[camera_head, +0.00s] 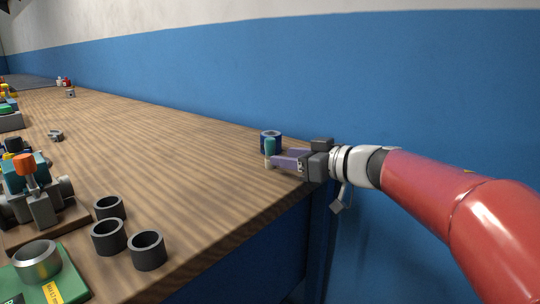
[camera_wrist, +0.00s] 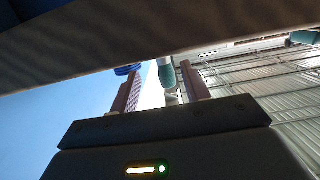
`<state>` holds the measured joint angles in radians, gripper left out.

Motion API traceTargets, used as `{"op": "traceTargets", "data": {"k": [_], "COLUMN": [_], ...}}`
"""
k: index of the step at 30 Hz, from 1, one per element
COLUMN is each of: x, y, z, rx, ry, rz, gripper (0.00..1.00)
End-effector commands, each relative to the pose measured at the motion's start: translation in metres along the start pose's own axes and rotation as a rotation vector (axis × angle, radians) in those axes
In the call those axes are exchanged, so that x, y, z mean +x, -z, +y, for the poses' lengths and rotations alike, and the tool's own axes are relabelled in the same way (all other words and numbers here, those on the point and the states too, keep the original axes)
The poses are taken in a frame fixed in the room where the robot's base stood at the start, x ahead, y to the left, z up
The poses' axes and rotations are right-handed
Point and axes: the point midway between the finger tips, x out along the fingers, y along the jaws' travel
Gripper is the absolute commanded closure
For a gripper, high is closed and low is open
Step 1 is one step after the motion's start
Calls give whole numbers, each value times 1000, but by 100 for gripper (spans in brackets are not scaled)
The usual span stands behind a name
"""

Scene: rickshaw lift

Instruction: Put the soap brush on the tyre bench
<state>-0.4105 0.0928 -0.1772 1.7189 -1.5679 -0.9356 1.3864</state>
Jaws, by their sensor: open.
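A small upright teal piece with a pale lower end (camera_head: 269,147), which looks like the soap brush, stands at the right back of the wooden bench (camera_head: 190,150). My gripper (camera_head: 276,160) reaches in from the right, low over the bench edge, with its purple fingers at the teal piece. In the wrist view the teal piece (camera_wrist: 166,73) shows between the two spread fingers. The jaws are open. I cannot tell whether a finger touches it. Which surface is the tyre bench is not clear from these views.
A blue ring-shaped pot (camera_head: 271,135) stands just behind the teal piece, close to my fingers. Several dark rings (camera_head: 109,237) and a grey vise-like device with an orange top (camera_head: 38,195) are at the left front. The bench middle is clear. A blue wall (camera_head: 330,80) runs behind.

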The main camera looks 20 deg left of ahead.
Motion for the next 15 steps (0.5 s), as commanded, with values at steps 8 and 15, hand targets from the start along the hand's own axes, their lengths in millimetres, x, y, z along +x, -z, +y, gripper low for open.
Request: {"op": "traceTargets", "data": {"k": [8,15], "x": [32,55], "y": [-4,-2], "z": [-6,-6], "rx": [0,-2], "ry": [2,-3], "rz": [1,2], "gripper": [54,54]}}
